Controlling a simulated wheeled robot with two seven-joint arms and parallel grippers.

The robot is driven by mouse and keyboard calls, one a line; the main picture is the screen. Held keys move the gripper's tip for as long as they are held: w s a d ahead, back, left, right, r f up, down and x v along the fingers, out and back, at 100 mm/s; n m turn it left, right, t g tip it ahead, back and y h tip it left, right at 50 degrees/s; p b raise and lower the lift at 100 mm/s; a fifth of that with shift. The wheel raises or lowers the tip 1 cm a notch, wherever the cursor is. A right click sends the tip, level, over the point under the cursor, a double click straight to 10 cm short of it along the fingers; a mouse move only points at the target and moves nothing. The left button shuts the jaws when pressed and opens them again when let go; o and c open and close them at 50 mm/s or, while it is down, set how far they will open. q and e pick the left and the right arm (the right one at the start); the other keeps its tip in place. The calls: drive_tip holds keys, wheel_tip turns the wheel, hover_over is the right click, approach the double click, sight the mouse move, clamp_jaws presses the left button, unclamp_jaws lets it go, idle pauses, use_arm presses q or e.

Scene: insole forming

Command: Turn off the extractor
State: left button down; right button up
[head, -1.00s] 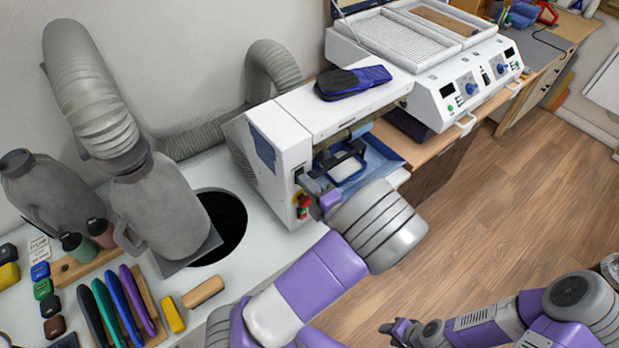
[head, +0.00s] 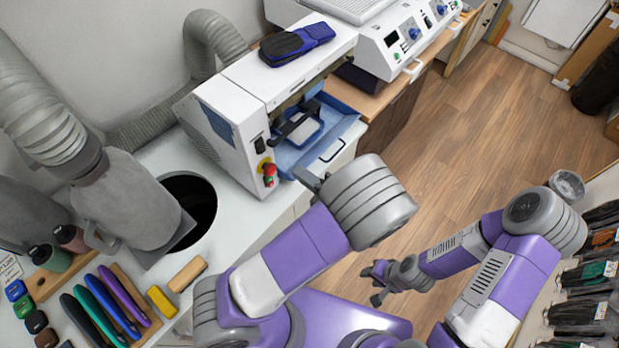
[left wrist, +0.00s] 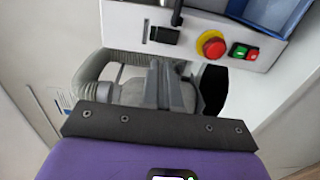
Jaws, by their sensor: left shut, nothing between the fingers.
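The white machine (head: 235,125), joined to a grey hose, appears to be the extractor. Its end panel carries a red mushroom button on a yellow base (head: 268,170), which also shows in the left wrist view (left wrist: 212,45). Beside it there are a green and a red push button (left wrist: 245,52) and a black switch (left wrist: 164,35). My left gripper (head: 308,178) is shut and empty, to the right of the panel and apart from it in the head view. Its fingers (left wrist: 165,85) show below the switch in the left wrist view. My right gripper (head: 375,284) looks open and empty over the floor.
A blue tray (head: 335,130) juts from the machine's front, close to my left gripper. A blue and black insole pair (head: 297,43) lies on top. A grey canister (head: 128,200) stands by a round hole (head: 190,205) in the white counter.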

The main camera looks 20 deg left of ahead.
use_arm(q)
drive_tip(key=shift+v, duration=1.1)
drive_tip(key=shift+r, duration=0.1)
